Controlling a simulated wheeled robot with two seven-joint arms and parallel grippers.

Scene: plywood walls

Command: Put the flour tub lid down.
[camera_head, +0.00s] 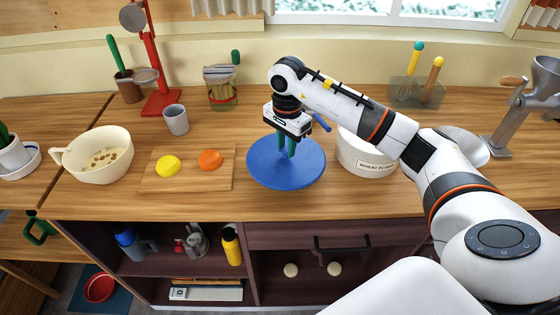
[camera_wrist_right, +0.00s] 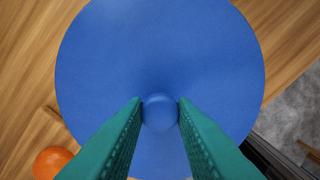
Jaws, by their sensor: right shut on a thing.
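The flour tub lid (camera_head: 268,168) is a round blue disc at the middle of the counter in the head view. In the right wrist view the lid (camera_wrist_right: 160,45) fills the middle, with its round knob (camera_wrist_right: 160,112) between the green fingers. My right gripper (camera_head: 286,152) is shut on this knob from above. The lid looks level and close to the counter; I cannot tell whether it touches. The white flour tub (camera_head: 354,152), with a "WHEAT FLOUR" label, stands just right of the lid, partly behind my right arm. My left gripper is not in view.
A wooden board (camera_head: 214,181) with a yellow (camera_head: 168,166) and an orange (camera_head: 210,159) round thing lies left of the lid. A cream bowl (camera_head: 102,158) stands farther left, a grey cup (camera_head: 176,120) behind the board. The counter's front edge is close to the lid.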

